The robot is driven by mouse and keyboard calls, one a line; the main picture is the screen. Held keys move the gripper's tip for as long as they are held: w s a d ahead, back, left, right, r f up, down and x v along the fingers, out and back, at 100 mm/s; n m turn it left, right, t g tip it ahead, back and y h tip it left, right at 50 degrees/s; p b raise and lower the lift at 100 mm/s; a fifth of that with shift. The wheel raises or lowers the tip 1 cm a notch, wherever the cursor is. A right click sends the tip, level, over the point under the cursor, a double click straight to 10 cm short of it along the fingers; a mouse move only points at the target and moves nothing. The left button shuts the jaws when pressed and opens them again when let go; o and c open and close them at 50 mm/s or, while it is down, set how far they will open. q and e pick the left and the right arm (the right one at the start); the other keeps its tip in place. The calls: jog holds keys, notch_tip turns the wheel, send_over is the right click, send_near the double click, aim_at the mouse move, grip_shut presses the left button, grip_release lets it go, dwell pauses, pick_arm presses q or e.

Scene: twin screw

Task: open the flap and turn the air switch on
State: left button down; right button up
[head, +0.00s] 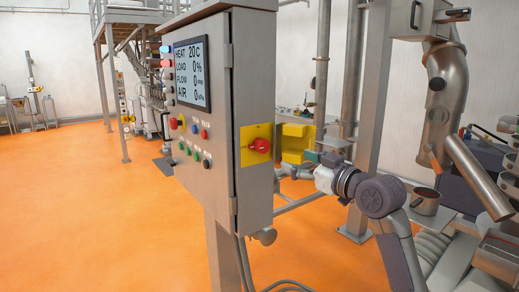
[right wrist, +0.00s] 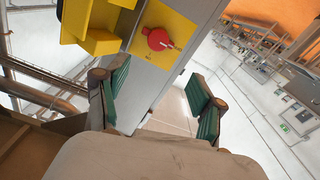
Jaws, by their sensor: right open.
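The air switch is a red rotary knob (head: 261,145) on a yellow plate (head: 247,156) on the cabinet's side; the knob also shows in the right wrist view (right wrist: 158,39). The yellow flap (head: 298,143) stands swung out to the right of the plate, leaving the knob exposed; it shows upper left in the right wrist view (right wrist: 100,42). My right gripper (head: 303,164) is near the flap's lower side. In the right wrist view its green-padded fingers (right wrist: 161,90) are spread and empty, with the knob beyond them. My left gripper is not in view.
The grey control cabinet (head: 206,133) stands on a post. Its display (head: 192,73) reads heat 20 C and zero for load, flow and air. Metal pipes and machinery (head: 440,90) crowd the right side. The orange floor (head: 90,200) on the left is clear.

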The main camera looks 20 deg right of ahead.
jog(key=p, duration=0.2)
send_near(265, 148)
jog(key=w, duration=0.2)
jog(key=p+x, duration=0.1)
jog(key=x, duration=0.3)
jog(key=p+x, duration=0.1)
jog(key=x, duration=0.2)
jog(key=shift+s+a+p, duration=0.1)
jog(key=shift+a+p, duration=0.2)
jog(key=shift+p, duration=0.05)
jog(key=shift+w+a, duration=0.15)
jog(key=shift+w, duration=0.25)
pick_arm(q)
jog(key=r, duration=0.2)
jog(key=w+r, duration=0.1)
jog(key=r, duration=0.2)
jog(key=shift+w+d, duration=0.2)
pick_arm(e)
jog(key=shift+s, duration=0.1)
jog(key=c, duration=1.1)
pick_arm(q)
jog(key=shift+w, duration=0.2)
pick_arm(e)
jog(key=shift+c, duration=0.2)
